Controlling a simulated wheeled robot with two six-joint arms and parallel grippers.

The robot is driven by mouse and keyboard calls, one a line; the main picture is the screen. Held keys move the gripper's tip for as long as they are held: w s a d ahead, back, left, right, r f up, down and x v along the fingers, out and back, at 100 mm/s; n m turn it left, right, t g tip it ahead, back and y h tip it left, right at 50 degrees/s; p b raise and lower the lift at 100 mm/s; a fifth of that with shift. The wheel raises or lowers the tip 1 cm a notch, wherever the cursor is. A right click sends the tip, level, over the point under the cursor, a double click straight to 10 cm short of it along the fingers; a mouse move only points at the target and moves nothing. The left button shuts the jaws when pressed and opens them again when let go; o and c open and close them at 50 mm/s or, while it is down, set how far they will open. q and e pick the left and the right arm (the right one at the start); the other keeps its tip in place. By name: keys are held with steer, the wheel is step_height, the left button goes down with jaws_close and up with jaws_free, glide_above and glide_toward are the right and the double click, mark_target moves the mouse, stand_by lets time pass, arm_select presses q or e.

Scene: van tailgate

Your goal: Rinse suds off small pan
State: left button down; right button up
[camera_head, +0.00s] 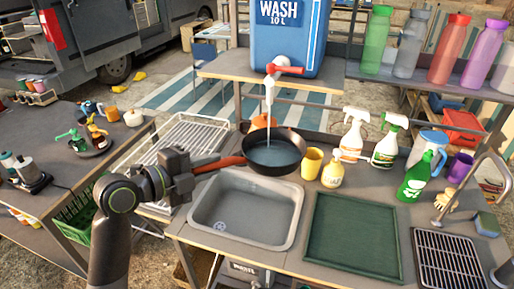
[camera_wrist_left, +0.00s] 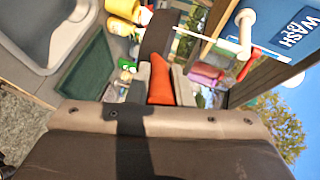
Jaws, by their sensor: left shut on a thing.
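My left gripper (camera_head: 196,168) is shut on the orange handle (camera_head: 222,163) of the small dark pan (camera_head: 274,154). The handle also shows between the fingers in the left wrist view (camera_wrist_left: 160,84). The pan is held roughly level beyond the back edge of the sink (camera_head: 247,210). A thin stream of water (camera_head: 268,112) falls into it from the white spout and red tap (camera_head: 285,68) of the blue WASH container (camera_head: 283,35). The inside looks dark and bluish; I cannot make out suds. My right gripper is not in view.
A yellow cup (camera_head: 312,163), a yellow soap bottle (camera_head: 332,170) and spray bottles (camera_head: 354,134) stand close right of the pan. A green tray (camera_head: 352,236) lies right of the sink. A wire rack (camera_head: 182,140) is behind left. The sink basin is empty.

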arm_select(q)
steer(key=s, duration=0.2)
steer(key=s+a, duration=0.1)
steer(key=s, duration=0.1)
steer(key=shift+s+r, duration=0.1)
steer(key=shift+s, duration=0.1)
stand_by(1.3)
steer(key=s+a+r+p, duration=0.1)
steer(key=s+r+p, duration=0.1)
steer(key=s+r, duration=0.2)
steer(key=shift+s+p, duration=0.3)
steer(key=shift+s, duration=0.15)
steer(key=shift+a, duration=0.1)
